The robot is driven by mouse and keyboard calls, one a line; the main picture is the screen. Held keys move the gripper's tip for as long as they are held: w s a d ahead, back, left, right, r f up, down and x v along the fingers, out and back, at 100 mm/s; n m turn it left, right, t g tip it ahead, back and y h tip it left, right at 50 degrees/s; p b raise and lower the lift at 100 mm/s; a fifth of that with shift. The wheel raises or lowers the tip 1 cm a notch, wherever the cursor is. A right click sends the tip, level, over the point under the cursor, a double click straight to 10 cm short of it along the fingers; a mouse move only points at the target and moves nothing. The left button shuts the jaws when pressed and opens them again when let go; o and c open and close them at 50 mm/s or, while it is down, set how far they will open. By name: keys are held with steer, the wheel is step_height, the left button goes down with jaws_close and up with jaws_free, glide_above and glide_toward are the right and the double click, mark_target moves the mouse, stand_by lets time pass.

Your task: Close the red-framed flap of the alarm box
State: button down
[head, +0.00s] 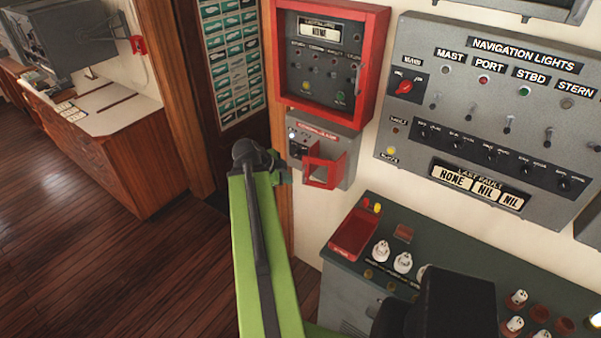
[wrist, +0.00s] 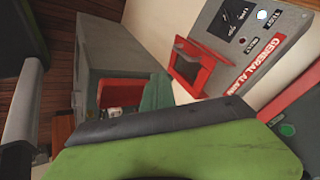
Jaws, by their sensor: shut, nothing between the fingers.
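The alarm box (head: 297,150) is a small grey box on the wall, under a red-framed panel. Its red-framed flap (head: 322,173) stands open, swung out from the box front. In the wrist view the flap (wrist: 188,68) also stands out from the grey box (wrist: 258,25), beside the GENERAL ALARM label. My green arm reaches up in the head view. My gripper (head: 281,170) is at its far end, just left of the flap, mostly hidden behind the dark joint; it is shut and empty. I cannot tell whether it touches the flap.
The red-framed panel (head: 330,62) is directly above the alarm box. The navigation lights panel (head: 480,105) is to the right. A console (head: 345,275) with switches and a red tray stands below. A wooden door post is to the left, with open floor beyond.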

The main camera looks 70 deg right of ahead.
steer(key=s+d+f+b, duration=0.1)
steer(key=d+f+b, duration=0.7)
steer(key=d, duration=0.1)
steer(key=shift+s+d, duration=0.15)
steer(key=shift+s, duration=0.05)
steer(key=shift+f, duration=0.1)
